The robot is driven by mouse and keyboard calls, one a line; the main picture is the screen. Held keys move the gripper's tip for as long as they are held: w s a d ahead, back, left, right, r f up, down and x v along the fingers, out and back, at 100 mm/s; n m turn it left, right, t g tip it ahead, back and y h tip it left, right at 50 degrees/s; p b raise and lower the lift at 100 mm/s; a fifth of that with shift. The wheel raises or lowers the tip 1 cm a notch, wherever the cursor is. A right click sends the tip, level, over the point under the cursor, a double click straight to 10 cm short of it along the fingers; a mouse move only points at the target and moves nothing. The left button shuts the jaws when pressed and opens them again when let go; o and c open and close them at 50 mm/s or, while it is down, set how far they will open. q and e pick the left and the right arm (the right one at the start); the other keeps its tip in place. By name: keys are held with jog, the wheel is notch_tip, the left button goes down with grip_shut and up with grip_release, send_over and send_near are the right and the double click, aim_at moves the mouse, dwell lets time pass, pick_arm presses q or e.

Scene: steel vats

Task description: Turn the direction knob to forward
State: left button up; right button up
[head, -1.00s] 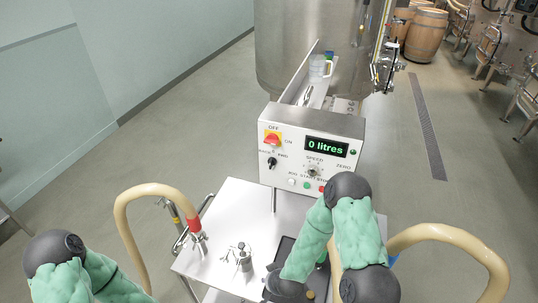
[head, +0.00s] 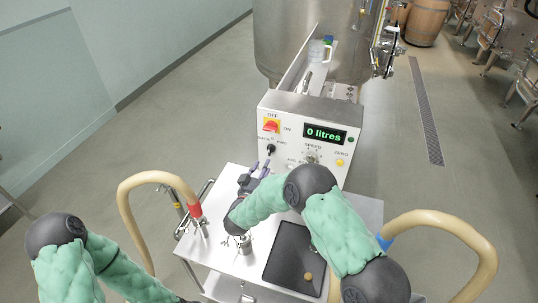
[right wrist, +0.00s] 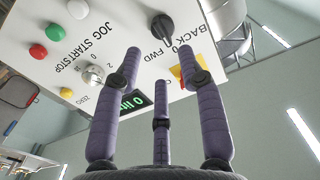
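The black direction knob (head: 270,149) is on the white front panel of the control box, under the red switch and by the BACK and FWD labels. In the right wrist view the knob (right wrist: 163,29) shows beyond my fingertips, with 0 and FWD printed beside it. Which mark it points to is hard to tell. My right gripper (head: 258,168) is just below and in front of the knob. In the right wrist view its purple fingers (right wrist: 160,58) are spread apart, with nothing between them; they look apart from the knob. My left gripper is out of view.
A red switch on yellow (head: 271,126), a display reading 0 litres (head: 325,133), a speed knob (head: 311,157) and buttons share the panel. A steel table (head: 350,215) below bears a black tray (head: 282,262). Cream hoses (head: 125,212) arch at both sides.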

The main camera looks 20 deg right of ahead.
aim_at(270, 153)
jog(key=p+x, duration=0.1)
jog(key=x, duration=0.6)
jog(key=shift+w+d, duration=0.1)
jog(key=shift+w, duration=0.05)
grip_shut()
